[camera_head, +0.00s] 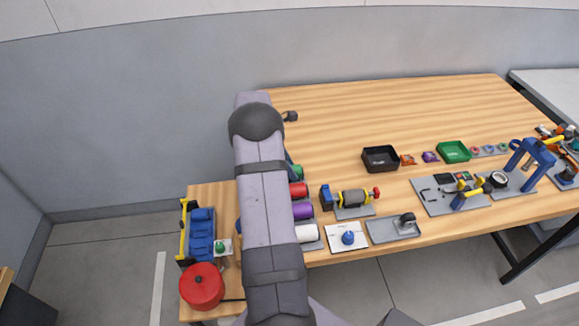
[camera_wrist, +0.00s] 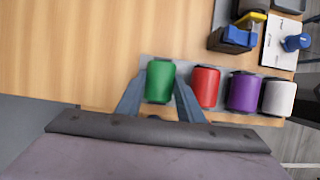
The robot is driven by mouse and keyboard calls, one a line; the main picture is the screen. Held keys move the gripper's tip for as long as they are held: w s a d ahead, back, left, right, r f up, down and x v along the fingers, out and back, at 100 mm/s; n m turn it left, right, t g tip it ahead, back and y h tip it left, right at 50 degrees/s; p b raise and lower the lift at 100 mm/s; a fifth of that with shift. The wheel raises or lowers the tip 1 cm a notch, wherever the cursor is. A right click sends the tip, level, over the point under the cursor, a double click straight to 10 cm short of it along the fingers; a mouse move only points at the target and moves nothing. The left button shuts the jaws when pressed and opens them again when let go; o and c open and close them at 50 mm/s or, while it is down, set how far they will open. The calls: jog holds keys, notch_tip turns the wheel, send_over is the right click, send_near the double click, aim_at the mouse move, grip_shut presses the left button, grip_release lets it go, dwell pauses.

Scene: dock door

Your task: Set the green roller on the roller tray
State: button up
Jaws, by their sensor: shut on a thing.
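The green roller (camera_wrist: 160,82) is between the two fingers of my gripper (camera_wrist: 159,88), which is shut on it. It is over the left end of the grey roller tray (camera_wrist: 183,69), in line with the red roller (camera_wrist: 206,87). I cannot tell whether it touches the tray. The purple roller (camera_wrist: 243,92) and the white roller (camera_wrist: 279,97) lie further right on the tray. In the head view my arm covers the gripper and much of the tray; only the right edge of the green roller (camera_head: 298,172) shows.
A blue and yellow device (camera_head: 351,197) stands right of the tray. A white plate with a blue knob (camera_head: 348,238) lies in front of it. A red round pot (camera_head: 201,286) and a blue rack (camera_head: 201,235) are at the left. The table behind the tray is clear.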

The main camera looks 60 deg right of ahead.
jog(key=o, duration=1.5)
jog(key=shift+r+p, duration=3.5)
jog(key=shift+r, duration=0.55)
